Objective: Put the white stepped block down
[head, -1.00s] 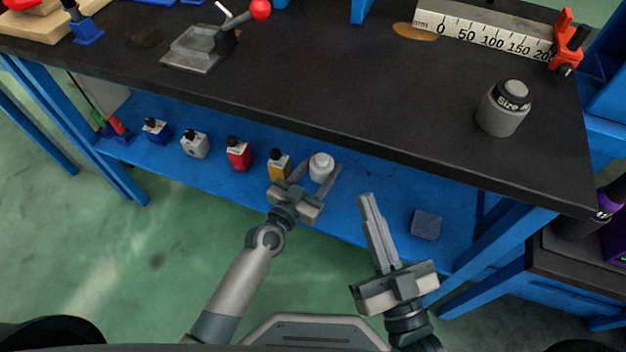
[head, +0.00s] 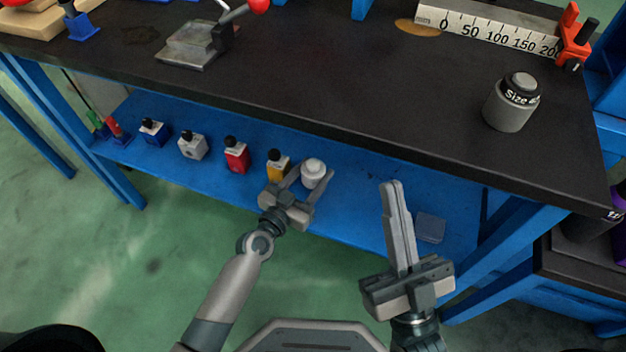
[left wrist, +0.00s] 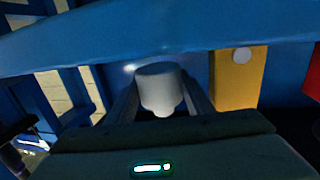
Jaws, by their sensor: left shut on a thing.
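The white stepped block (head: 313,174) is a short pale cylinder with a narrower knob. My left gripper (head: 316,172) is shut on it, with one finger on each side, over the blue lower shelf (head: 355,205) near its front edge. In the left wrist view the block (left wrist: 160,88) sits between the fingers, its narrow end towards the bottom of the picture. I cannot tell whether it touches the shelf. My right gripper (head: 391,186) has its fingers together, empty, over the right part of the shelf.
A yellow block with a black knob (head: 278,166) stands close left of my left gripper. Red (head: 236,155), white (head: 192,146) and blue (head: 152,132) ones stand further left. A grey-blue square (head: 430,228) lies right of my right fingers. The black tabletop (head: 330,95) overhangs the shelf.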

